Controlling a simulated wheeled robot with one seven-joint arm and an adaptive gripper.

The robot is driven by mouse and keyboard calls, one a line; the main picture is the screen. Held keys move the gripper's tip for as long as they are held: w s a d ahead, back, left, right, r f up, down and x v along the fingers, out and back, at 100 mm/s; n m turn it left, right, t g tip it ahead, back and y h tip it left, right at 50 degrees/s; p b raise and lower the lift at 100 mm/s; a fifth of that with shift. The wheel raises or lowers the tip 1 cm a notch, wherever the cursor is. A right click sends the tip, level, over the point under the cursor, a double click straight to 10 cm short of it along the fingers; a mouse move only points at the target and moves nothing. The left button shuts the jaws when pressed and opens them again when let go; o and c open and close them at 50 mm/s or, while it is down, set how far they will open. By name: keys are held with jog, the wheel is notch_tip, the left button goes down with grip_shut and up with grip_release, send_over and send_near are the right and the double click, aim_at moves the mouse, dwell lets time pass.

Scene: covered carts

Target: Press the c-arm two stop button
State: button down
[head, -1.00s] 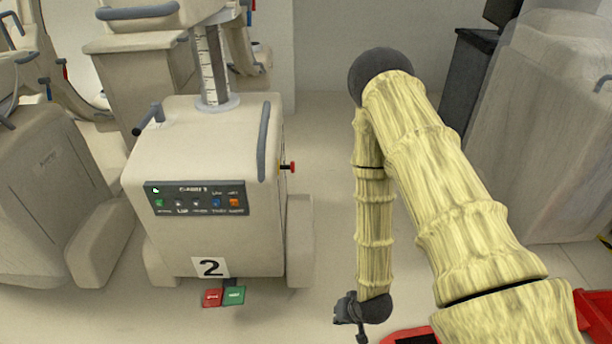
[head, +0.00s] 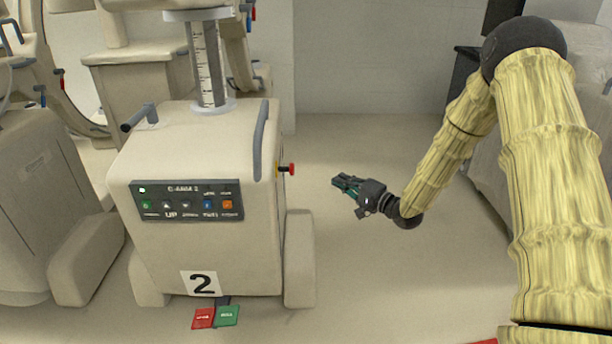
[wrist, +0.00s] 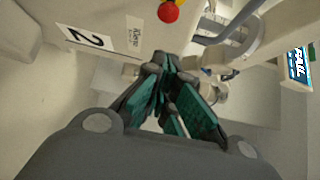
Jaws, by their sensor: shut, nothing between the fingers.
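The cart marked 2 (head: 215,255) stands left of centre in the head view, with a control panel (head: 188,201) on its front. A red stop button (head: 291,169) on a yellow base sticks out from its right side.
A red and a green pedal (head: 227,316) lie at the foot of the cart. A grey handle (head: 262,140) runs along its upper right edge. Other carts (head: 40,200) stand at the left. The floor (head: 370,280) right of the cart is open.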

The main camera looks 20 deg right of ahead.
aim_at(286, 169)
dwell(0.3)
jog(key=s+a+b+x, duration=0.1)
jog(key=a+x, duration=0.1)
jog(key=x, duration=1)
jog(key=shift+w+a+b, duration=0.15)
jog(key=shift+a+b, duration=0.15)
jog(key=shift+a, duration=0.15)
jog(key=shift+a, duration=0.1)
